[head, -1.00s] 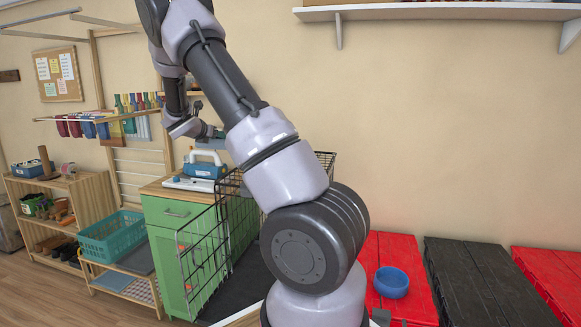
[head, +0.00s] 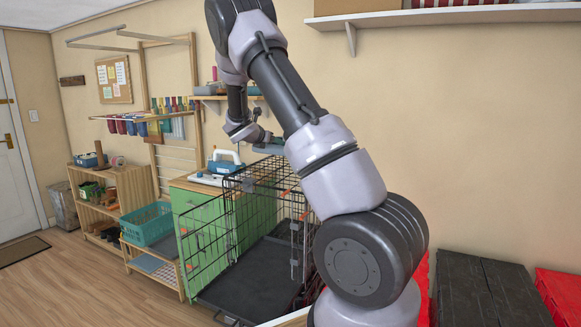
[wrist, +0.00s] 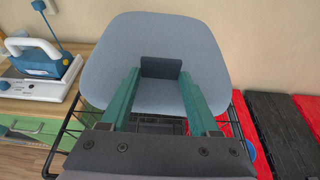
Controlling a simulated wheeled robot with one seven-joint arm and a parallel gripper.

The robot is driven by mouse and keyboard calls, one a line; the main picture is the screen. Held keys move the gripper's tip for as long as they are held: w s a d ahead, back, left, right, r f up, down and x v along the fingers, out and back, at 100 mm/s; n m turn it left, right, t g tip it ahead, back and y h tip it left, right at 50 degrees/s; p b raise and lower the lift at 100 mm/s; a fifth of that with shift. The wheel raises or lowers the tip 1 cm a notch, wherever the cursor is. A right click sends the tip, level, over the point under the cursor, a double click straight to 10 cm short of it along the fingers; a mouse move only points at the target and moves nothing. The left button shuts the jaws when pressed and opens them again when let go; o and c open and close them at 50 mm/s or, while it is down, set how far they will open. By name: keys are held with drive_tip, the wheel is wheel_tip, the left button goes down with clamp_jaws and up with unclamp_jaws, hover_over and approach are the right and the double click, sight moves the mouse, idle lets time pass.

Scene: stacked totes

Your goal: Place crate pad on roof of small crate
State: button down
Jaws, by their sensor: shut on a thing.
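The crate pad (wrist: 150,35) is a flat grey-blue panel with rounded corners and a dark upright tab at its near edge. In the wrist view, my gripper (wrist: 160,72) has its green fingers shut on that tab, with the pad extending beyond them. The small crate (head: 205,240) is a black wire cage with a dark floor. Parts of its wire edge show below the pad in the wrist view (wrist: 72,112). In the head view, my gripper (head: 268,147) is small and near the crate's top at the back. My arm hides the crate's right side and most of the pad.
A green cabinet (head: 190,207) with a blue-and-white device (head: 225,165) on top stands left of the crate. A teal basket (head: 147,224) and wooden shelves (head: 130,185) are further left. Red and black tote lids (head: 485,290) lie right. A wall shelf (head: 430,15) is above.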

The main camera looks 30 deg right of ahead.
wheel_tip(320, 180, down, 8)
drive_tip(key=shift+f, duration=0.15)
idle(0.4)
drive_tip(key=shift+c, duration=0.6)
unclamp_jaws()
drive_tip(key=shift+f, duration=0.1)
